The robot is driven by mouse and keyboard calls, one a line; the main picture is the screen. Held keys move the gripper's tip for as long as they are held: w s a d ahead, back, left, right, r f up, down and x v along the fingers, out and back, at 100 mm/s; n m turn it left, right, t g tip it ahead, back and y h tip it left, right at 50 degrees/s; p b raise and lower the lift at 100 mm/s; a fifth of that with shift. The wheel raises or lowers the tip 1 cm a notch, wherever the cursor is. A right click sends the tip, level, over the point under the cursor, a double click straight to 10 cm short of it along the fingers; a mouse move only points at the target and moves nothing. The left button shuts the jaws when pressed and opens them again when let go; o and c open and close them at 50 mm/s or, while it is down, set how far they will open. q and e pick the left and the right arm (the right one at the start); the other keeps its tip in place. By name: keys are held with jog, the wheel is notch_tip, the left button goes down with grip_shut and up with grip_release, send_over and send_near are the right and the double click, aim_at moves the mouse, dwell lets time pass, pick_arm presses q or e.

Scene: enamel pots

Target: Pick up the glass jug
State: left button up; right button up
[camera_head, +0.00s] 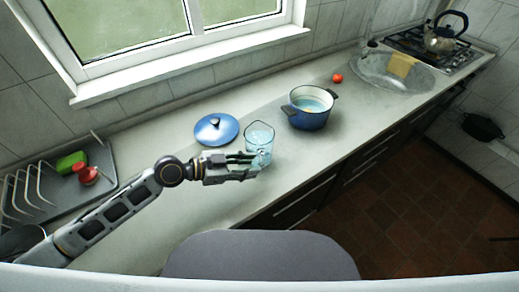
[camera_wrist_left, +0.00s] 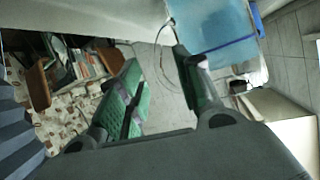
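The glass jug (camera_head: 259,134), clear with a bluish tint, stands upright on the counter between the blue lid and the blue pot. My left gripper (camera_head: 252,166) is at the jug's near side, its fingers overlapping the jug's lower part in the head view. In the left wrist view, the gripper's two green-padded fingers (camera_wrist_left: 157,60) are spread apart. The jug's bluish body (camera_wrist_left: 215,32) shows beyond the right-hand finger there, and a thin curved edge, perhaps its handle, runs near the gap. I cannot tell whether a finger touches the jug. My right gripper is not in view.
The blue lid (camera_head: 216,129) lies left of the jug, and the blue pot (camera_head: 310,107) stands close on its right. A dish rack (camera_head: 55,180) is at far left. A tomato (camera_head: 337,78) lies farther back. The counter's front edge is just beside my gripper.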

pick_arm(q)
jog(key=shift+w+d+f, duration=0.1)
jog(key=shift+w+d, duration=0.1)
jog(key=shift+d, duration=0.4)
jog(key=shift+d+f, duration=0.1)
jog(key=shift+d, duration=0.2)
jog(key=shift+w+d+f+p, duration=0.2)
jog(key=shift+d+p, duration=0.15)
jog(key=shift+d+f, duration=0.1)
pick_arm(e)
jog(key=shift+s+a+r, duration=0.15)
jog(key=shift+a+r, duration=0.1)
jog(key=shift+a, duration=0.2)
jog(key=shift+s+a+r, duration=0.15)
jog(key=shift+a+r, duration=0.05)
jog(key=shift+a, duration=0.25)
pick_arm(q)
jog(key=shift+c, duration=0.2)
grip_shut()
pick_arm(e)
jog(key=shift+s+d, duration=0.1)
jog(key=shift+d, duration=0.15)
pick_arm(q)
jog(key=shift+w+r, duration=0.15)
jog(key=shift+r, duration=0.05)
